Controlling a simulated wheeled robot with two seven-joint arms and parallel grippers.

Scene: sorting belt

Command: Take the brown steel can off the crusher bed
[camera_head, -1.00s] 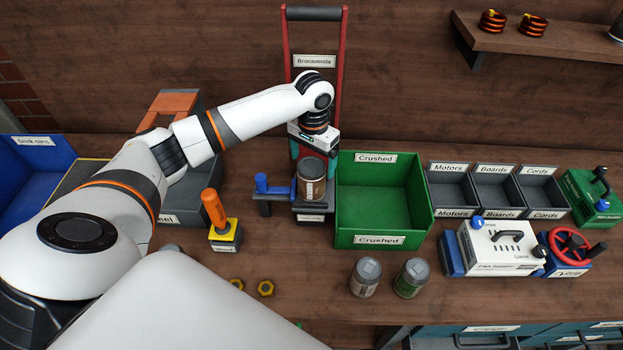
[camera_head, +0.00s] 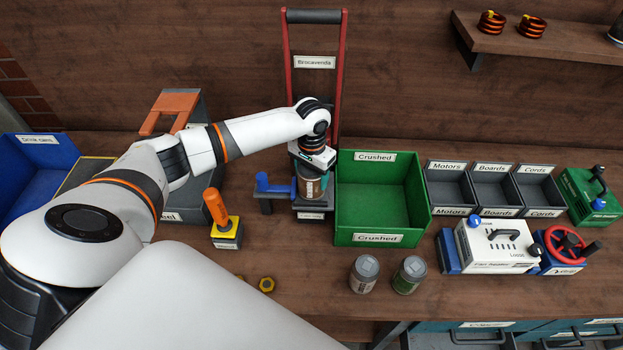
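The brown steel can (camera_head: 311,191) stands upright on the crusher bed (camera_head: 311,209), under the tall red-handled frame labelled Brocavenda (camera_head: 315,62). My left gripper (camera_head: 310,175) points down over the can from above, with its teal fingers reaching down at the can's sides. The gripper body hides the can's top. I cannot tell whether the fingers press on the can or stand apart from it. My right gripper is not in view.
A green Crushed bin (camera_head: 378,239) stands just right of the crusher. A blue lever (camera_head: 272,187) is to its left. Two cans, one brownish (camera_head: 363,275) and one green (camera_head: 409,276), stand in front. A yellow-based orange-handled device (camera_head: 223,226) and a nut (camera_head: 266,284) are nearer left.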

